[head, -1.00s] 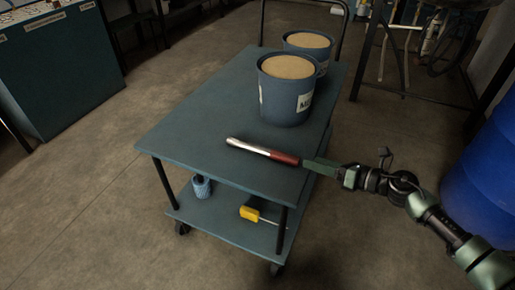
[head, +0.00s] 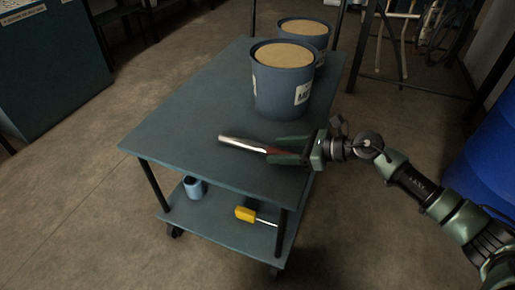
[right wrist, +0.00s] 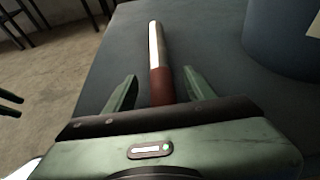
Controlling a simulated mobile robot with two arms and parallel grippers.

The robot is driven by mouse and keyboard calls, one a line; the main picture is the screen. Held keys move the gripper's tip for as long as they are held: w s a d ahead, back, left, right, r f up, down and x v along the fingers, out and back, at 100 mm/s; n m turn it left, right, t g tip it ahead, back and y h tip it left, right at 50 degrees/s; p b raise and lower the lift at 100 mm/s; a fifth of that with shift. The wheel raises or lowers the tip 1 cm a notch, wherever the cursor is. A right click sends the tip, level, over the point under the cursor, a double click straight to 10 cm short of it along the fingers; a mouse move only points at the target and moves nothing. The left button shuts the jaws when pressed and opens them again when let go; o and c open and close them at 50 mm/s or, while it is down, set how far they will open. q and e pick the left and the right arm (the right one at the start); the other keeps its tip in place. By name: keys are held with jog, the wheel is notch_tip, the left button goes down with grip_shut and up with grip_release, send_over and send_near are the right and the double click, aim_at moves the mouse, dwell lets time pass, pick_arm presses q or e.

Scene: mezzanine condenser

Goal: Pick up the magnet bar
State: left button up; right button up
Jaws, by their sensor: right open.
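The magnet bar (head: 243,145) lies on the top of the blue-grey cart (head: 190,120), near its front edge. It has a shiny silver rod and a red handle, which shows in the right wrist view (right wrist: 161,85). My right gripper (head: 275,150) is open at the handle end. In the right wrist view its two fingers (right wrist: 158,85) stand on either side of the red handle, with a gap on each side. In the head view the fingers hide most of the handle.
Two blue buckets of tan material stand behind the bar, the nearer one (head: 282,90) close to my right arm and the other (head: 305,32) farther back. The lower shelf (head: 225,222) holds a yellow-handled tool (head: 245,214) and a blue can (head: 194,188). A blue drum (head: 490,150) stands at right.

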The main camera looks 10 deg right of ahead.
aim_at(258, 148)
jog(key=shift+x, duration=1.2)
grip_shut()
jog(key=shift+r, duration=0.1)
jog(key=shift+w, duration=0.1)
